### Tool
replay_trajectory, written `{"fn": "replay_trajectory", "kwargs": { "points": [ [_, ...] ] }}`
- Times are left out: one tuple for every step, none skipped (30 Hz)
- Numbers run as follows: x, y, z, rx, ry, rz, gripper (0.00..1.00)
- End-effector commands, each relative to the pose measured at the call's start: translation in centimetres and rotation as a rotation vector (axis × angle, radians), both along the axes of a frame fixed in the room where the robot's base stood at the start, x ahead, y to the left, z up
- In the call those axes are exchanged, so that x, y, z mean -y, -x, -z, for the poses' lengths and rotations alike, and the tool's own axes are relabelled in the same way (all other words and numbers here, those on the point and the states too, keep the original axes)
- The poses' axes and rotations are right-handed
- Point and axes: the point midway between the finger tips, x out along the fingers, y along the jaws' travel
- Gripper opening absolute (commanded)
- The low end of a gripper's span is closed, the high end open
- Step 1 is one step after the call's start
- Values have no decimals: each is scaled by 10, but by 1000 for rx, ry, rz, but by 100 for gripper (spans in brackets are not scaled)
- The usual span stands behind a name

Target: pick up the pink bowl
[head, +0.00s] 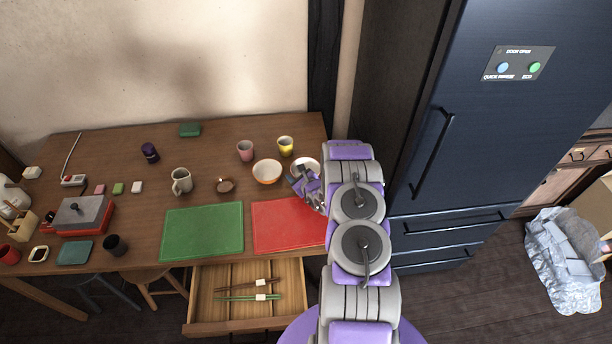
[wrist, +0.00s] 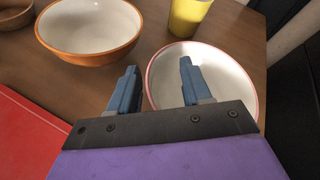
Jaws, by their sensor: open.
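The pink bowl is white inside with a pink rim, and it sits on the wooden table near its right end. It shows in the head view (head: 305,165), partly hidden by my arm, and in the wrist view (wrist: 228,72). My gripper (head: 308,178) is open and empty, just in front of and above the bowl. In the wrist view my gripper (wrist: 158,85) has its right finger over the bowl's interior and its left finger outside the left rim. I cannot tell whether either finger touches the bowl.
An orange bowl (wrist: 90,28) stands close to the left, and a yellow cup (wrist: 188,15) stands behind. A pink cup (head: 245,151), red mat (head: 285,228) and green mat (head: 202,232) are nearby. An open drawer (head: 205,312) juts out in front. A dark fridge (head: 470,120) stands right.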

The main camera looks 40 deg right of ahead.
Motion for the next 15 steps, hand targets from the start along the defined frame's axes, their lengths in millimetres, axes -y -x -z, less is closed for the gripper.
{"fn": "replay_trajectory", "kwargs": {
  "points": [
    [0,0,0,0,0,0,48],
    [0,0,0,0,0,0,48],
    [0,0,0,0,-1,0,48],
    [1,0,0,0,-1,-1,47],
    [1,0,0,-1,-1,0,44],
    [1,0,0,-1,-2,0,41],
    [2,0,1,-1,-2,0,38],
    [2,0,1,-1,-2,0,35],
    [2,0,1,-1,-3,1,31],
    [2,0,1,-1,-3,1,28],
    [2,0,1,-1,-4,0,25],
    [2,0,1,-1,-4,0,22],
    [2,0,1,-1,-4,0,19],
    [2,0,1,-1,-4,0,16],
    [2,0,1,-1,-4,0,12]
  ]
}}
